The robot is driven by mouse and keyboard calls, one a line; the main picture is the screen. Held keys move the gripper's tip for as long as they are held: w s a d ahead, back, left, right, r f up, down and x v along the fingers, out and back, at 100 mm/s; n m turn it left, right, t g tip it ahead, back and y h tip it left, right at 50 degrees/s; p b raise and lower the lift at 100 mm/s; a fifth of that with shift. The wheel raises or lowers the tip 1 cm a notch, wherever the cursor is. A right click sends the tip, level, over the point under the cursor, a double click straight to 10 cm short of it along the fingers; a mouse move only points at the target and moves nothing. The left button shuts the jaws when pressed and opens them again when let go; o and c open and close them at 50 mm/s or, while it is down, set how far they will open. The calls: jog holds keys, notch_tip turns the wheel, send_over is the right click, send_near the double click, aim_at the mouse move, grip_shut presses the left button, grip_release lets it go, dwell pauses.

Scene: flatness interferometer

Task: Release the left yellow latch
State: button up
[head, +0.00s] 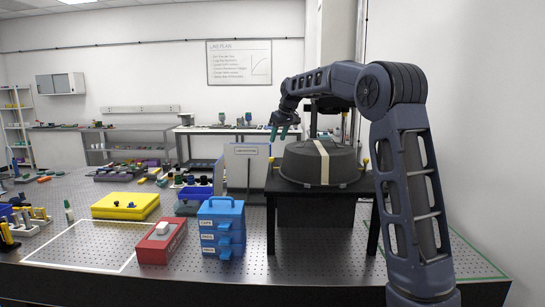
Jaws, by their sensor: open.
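A dark round housing (305,170) with a cream strip across it sits on a black stand (322,200). A small yellow latch, the left one (271,162), shows at the housing's left side. Another yellow latch (365,163) shows at its right side, close to my arm. My gripper (279,133) hangs in the air at the housing's upper left, above the left latch in the picture. Its teal fingertips point down and are apart, with nothing seen between them. The gap in depth between gripper and latch is hard to tell.
A white panel (246,166) stands just left of the housing. A blue drawer box (221,227), a red box (162,241) and a yellow case (125,205) stand on the perforated table. A white-outlined area (80,247) at the front left is clear.

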aim_at(272, 158)
jog(key=x, duration=1)
jog(key=shift+f, duration=0.1)
grip_shut()
